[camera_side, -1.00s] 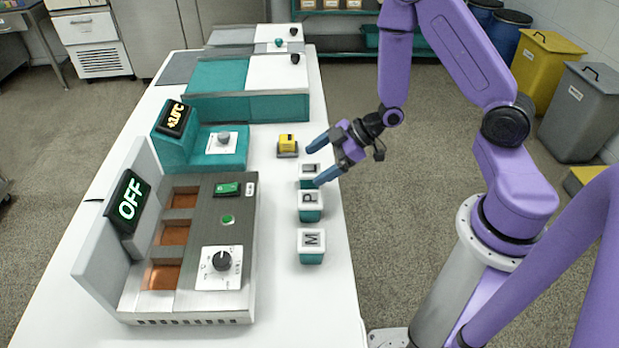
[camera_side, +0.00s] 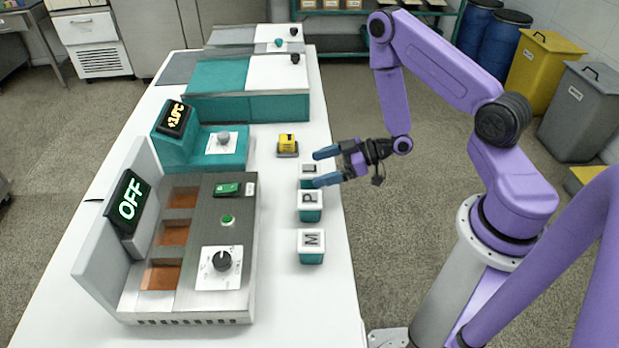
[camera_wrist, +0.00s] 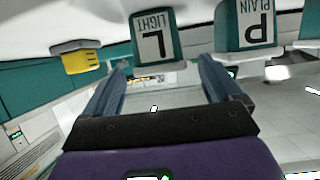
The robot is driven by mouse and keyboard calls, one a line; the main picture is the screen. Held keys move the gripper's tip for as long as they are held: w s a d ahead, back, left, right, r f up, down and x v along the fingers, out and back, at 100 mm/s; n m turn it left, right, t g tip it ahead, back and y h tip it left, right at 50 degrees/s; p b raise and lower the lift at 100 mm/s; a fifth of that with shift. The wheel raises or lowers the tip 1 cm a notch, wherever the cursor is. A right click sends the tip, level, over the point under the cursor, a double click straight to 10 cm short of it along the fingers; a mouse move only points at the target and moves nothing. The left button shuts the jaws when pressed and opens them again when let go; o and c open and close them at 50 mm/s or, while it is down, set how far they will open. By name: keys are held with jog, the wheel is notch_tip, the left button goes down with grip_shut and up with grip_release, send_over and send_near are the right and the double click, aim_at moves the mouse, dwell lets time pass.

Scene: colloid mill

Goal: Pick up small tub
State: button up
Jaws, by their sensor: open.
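Several small white-and-teal tubs stand in a row near the table's right edge. The far one, the L tub (camera_side: 308,170), is partly hidden by my gripper; the P tub (camera_side: 310,205) and M tub (camera_side: 311,246) stand nearer the camera. My gripper (camera_side: 325,167) is open and empty, beside the L tub, its fingers pointing left. In the wrist view, the L tub (camera_wrist: 155,38), marked LIGHT, appears ahead between the open fingers (camera_wrist: 162,68). The P tub (camera_wrist: 250,27), marked PLAIN, is just right of it. I cannot tell whether a finger touches a tub.
A yellow block (camera_side: 287,141) sits on a small grey base beyond the L tub. The mill unit (camera_side: 235,265) with an OFF display (camera_side: 130,201) stands left of the tubs. A teal unit with a knob (camera_side: 223,138) is behind it. White table is clear near the M tub.

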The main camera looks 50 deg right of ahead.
aim_at(313, 169)
jog(key=shift+x, duration=2)
jog(key=shift+c, duration=0.3)
jog(key=c, duration=1.1)
jog(key=shift+r, duration=0.2)
